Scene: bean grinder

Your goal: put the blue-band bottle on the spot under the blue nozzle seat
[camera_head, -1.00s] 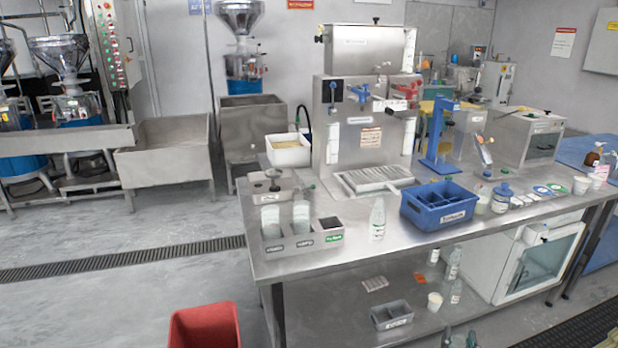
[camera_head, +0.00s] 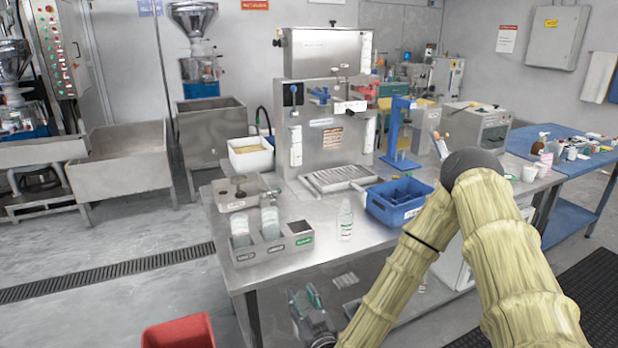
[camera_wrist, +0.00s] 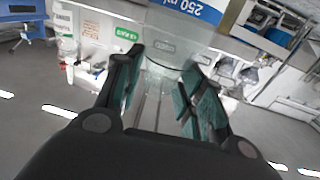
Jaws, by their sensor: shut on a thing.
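In the wrist view my gripper (camera_wrist: 160,78) is shut on a clear bottle with a blue "250 ml" band (camera_wrist: 192,10), whose upper part is cut off by the picture edge. In the head view my gripper (camera_head: 305,299) is low, in front of the steel table's front edge and below its top; the bottle cannot be made out there. The blue nozzle seat (camera_head: 320,96) is on the front of the steel machine (camera_head: 325,135), left of a red one (camera_head: 362,91). Below them is the slatted drip tray (camera_head: 335,178).
A clear bottle with a green label (camera_head: 345,222) stands on the steel table (camera_head: 320,252). Left of it is a steel rack (camera_head: 272,248) with two bottles; right of it is a blue divided crate (camera_head: 398,203). A blue stand (camera_head: 398,140) rises behind the crate. A red bin (camera_head: 178,333) is at bottom left.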

